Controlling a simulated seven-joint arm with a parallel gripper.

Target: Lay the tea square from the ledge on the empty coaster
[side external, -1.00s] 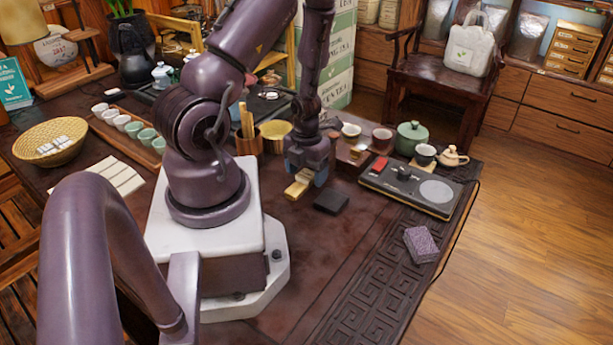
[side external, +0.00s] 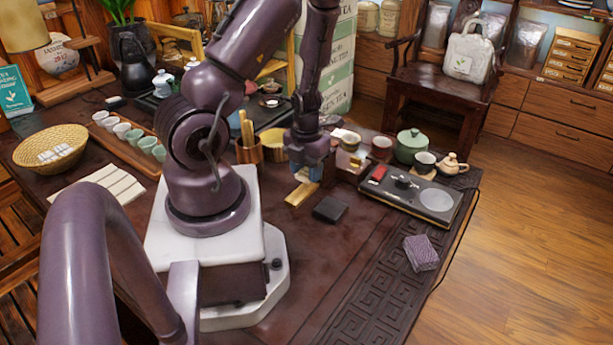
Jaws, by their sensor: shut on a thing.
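My gripper (side external: 308,174) is in the middle of the table, just above and behind a narrow tan strip (side external: 300,194) that looks like the ledge. It is shut on a small pale thing, taken to be the tea square (side external: 302,175), mostly hidden by the fingers. The tea square appears raised off the strip, though the gap is hard to judge. A dark square coaster (side external: 331,208) lies flat and bare on the table, to the right of the strip and nearer the camera. My gripper is apart from it.
A dark tray (side external: 440,207) with a knob and round plate lies right of the coaster. Cups and a green pot (side external: 411,146) stand behind it. A purple sponge-like block (side external: 421,252) lies near the right edge. The table in front of the coaster is clear.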

